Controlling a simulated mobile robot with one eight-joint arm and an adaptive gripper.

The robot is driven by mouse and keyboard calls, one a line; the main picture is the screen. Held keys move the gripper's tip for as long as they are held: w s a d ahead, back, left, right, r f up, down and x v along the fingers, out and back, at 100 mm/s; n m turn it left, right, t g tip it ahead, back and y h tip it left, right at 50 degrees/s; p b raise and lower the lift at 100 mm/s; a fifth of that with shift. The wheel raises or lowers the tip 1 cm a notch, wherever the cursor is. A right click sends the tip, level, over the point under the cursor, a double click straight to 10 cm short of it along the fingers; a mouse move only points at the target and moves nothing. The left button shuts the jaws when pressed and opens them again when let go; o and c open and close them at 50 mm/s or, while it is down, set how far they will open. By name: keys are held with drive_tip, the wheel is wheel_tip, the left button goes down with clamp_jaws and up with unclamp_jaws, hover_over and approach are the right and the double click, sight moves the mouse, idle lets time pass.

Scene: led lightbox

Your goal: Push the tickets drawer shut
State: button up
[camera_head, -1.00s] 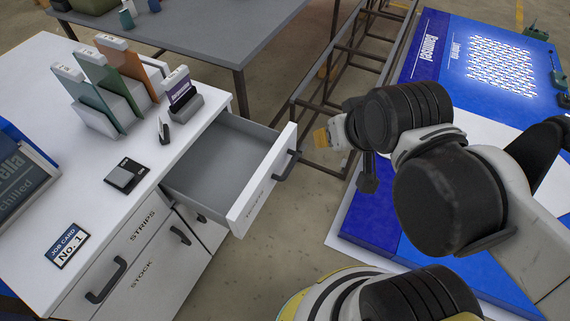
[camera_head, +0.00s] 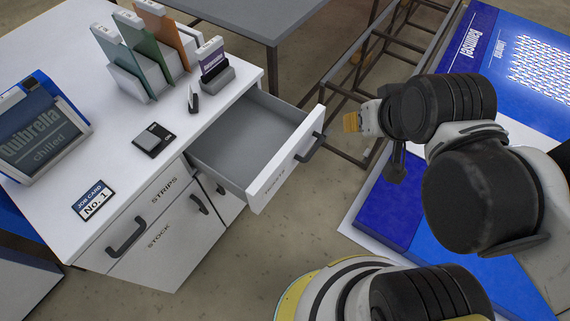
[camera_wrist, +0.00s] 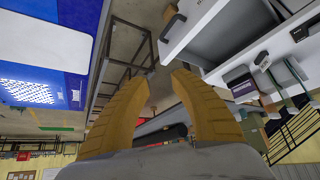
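The tickets drawer (camera_head: 284,168) stands pulled well out of the white cabinet's right side, and its grey inside looks empty. Its white front has a dark handle (camera_head: 310,147). My gripper (camera_head: 350,122) is in the air to the right of the drawer front, apart from it. In the wrist view the two yellow-brown fingers (camera_wrist: 160,78) have a gap between their tips with nothing held. The drawer front (camera_wrist: 196,24) shows beyond them at upper right, with its handle (camera_wrist: 172,28).
The white cabinet top (camera_head: 70,135) holds card holders (camera_head: 135,55), a dark tile (camera_head: 153,138), a job card (camera_head: 94,200) and a small display (camera_head: 42,130). The strips and stock fronts below look shut. A blue lightbox (camera_head: 400,205) lies at right. Floor (camera_head: 290,240) is clear before the drawer.

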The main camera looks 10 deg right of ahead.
idle(0.3)
drive_tip(key=c, duration=0.6)
drive_tip(key=shift+w+r+m, duration=0.1)
drive_tip(key=shift+w+m, duration=0.25)
drive_tip(key=shift+m, duration=0.05)
drive_tip(key=w+d+f+m+g+y, duration=0.1)
drive_tip(key=w+d+f+m+g, duration=0.15)
drive_tip(key=w+f+m, duration=0.65)
drive_tip(key=w+d+f+m+g+y, duration=0.1)
drive_tip(key=w+d+f+m, duration=0.3)
drive_tip(key=w+f+m, duration=0.6)
drive_tip(key=w+a+f+m+b, duration=0.2)
drive_tip(key=f+m, duration=0.1)
drive_tip(key=f, duration=0.3)
drive_tip(key=w+a+f+m+y+b, duration=0.1)
drive_tip(key=w+a+f+m+b, duration=0.1)
drive_tip(key=f, duration=0.5)
drive_tip(key=shift+w+m+g+b, duration=0.45)
drive_tip(key=shift+w+m+b, duration=0.15)
drive_tip(key=shift+b, duration=0.25)
